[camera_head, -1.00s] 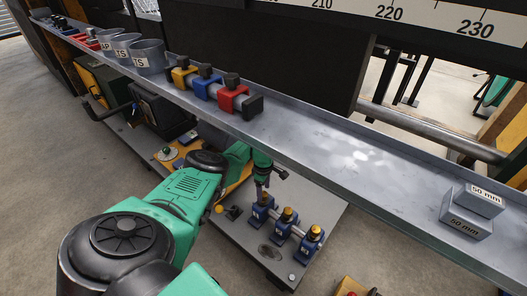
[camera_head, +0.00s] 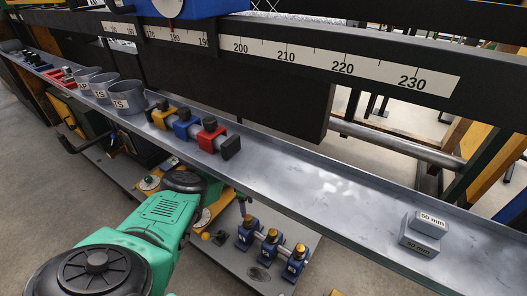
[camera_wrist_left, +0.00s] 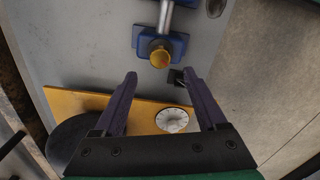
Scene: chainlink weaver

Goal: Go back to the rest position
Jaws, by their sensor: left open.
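My left arm comes in from the lower left in the head view, in green and black. Its left gripper (camera_wrist_left: 158,76) shows best in the left wrist view, with two dark purple fingers spread apart and nothing between them. A blue block with a yellow knob (camera_wrist_left: 160,58) and a grey rod lies just beyond the fingertips, apart from them. In the head view, blue blocks with yellow knobs (camera_head: 271,250) on a rod stand on a low grey platform (camera_head: 225,262). The gripper itself is mostly hidden by the arm there. My right gripper is not in view.
A long grey rail tray (camera_head: 300,185) crosses above the platform. It carries grey cups (camera_head: 127,97), yellow, blue and red blocks (camera_head: 187,125) and 50 mm blocks (camera_head: 421,240). A ruler beam (camera_head: 330,64) runs behind. A yellow plate with a white dial (camera_wrist_left: 172,120) lies below the fingers.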

